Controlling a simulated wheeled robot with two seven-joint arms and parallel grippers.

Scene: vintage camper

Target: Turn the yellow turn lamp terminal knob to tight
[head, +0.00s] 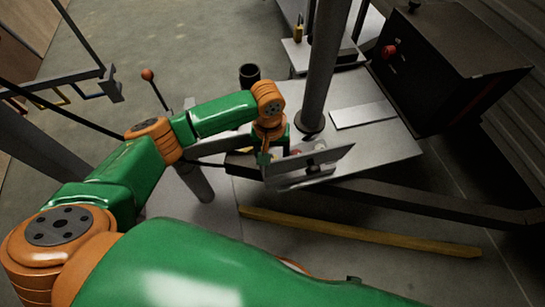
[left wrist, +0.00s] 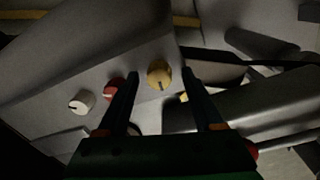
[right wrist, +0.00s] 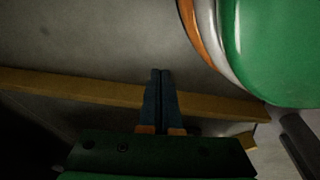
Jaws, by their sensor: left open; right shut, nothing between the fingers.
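The yellow knob (left wrist: 159,74) is on a grey panel (left wrist: 60,90) in the left wrist view, with a dark pointer mark on it. A red knob (left wrist: 114,88) and a white knob (left wrist: 82,101) sit in a row to its left. My left gripper (left wrist: 160,73) is open, its fingers on either side of the yellow knob; I cannot tell whether they touch it. In the head view my left gripper (head: 265,158) is at the panel (head: 315,168), and the yellow knob is hidden. My right gripper (right wrist: 160,72) is shut and empty.
A grey post (head: 322,70) stands on the metal table (head: 395,145) behind the panel. A yellow bar (head: 350,231) lies on the floor in front. A dark cabinet (head: 450,65) stands at right. A dark cup (head: 250,75) is behind my left arm.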

